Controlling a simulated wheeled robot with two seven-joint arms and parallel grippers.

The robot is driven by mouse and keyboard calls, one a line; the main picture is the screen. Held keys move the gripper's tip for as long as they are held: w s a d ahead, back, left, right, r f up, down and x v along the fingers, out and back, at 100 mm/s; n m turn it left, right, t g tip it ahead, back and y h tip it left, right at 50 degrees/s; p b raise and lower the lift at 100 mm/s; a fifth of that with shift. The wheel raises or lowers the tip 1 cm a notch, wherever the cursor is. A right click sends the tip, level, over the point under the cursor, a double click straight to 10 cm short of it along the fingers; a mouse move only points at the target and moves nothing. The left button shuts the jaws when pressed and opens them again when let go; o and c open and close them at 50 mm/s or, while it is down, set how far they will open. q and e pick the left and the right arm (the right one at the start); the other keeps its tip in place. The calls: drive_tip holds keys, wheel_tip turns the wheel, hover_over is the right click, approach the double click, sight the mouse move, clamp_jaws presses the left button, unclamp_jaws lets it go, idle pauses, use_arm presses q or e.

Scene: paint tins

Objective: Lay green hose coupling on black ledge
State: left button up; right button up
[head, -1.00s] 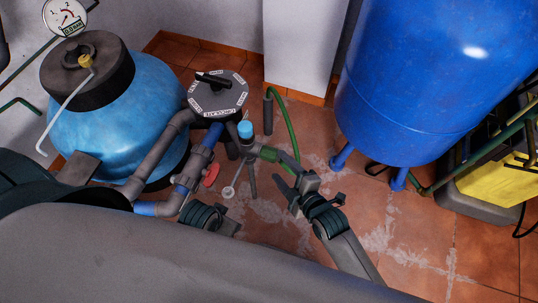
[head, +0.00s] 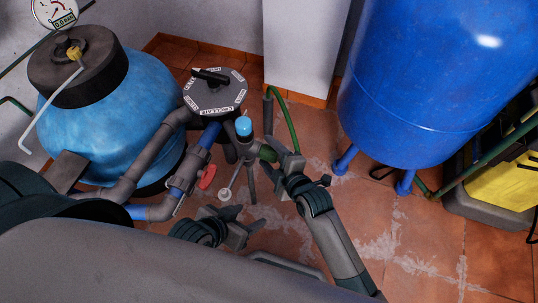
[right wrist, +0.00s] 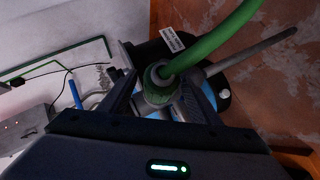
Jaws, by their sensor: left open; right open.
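The green hose coupling (head: 268,153) sits at the end of a green hose (head: 288,118), beside a small upright fitting with a light-blue cap (head: 243,127). My right gripper (head: 285,157) is open right at the coupling. In the right wrist view the coupling (right wrist: 157,82) appears between the two spread fingers; I cannot tell whether they touch it. My left gripper (head: 250,228) is open and empty, lower down over the tiled floor. I cannot make out the black ledge for certain in either view.
A light-blue filter tank (head: 100,115) and grey pipes stand at left, with a black valve top (head: 215,92) and red handle (head: 207,177). A large blue tank (head: 420,80) stands at right, near a yellow container (head: 505,187). Floor (head: 420,230) is open at lower right.

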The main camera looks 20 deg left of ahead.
drive_tip(key=c, duration=1.3)
drive_tip(key=shift+o, duration=0.2)
drive_tip(key=shift+d, duration=0.1)
drive_tip(key=shift+d, duration=0.15)
drive_tip(key=shift+d+p, duration=0.85)
drive_tip(key=shift+d, duration=0.85)
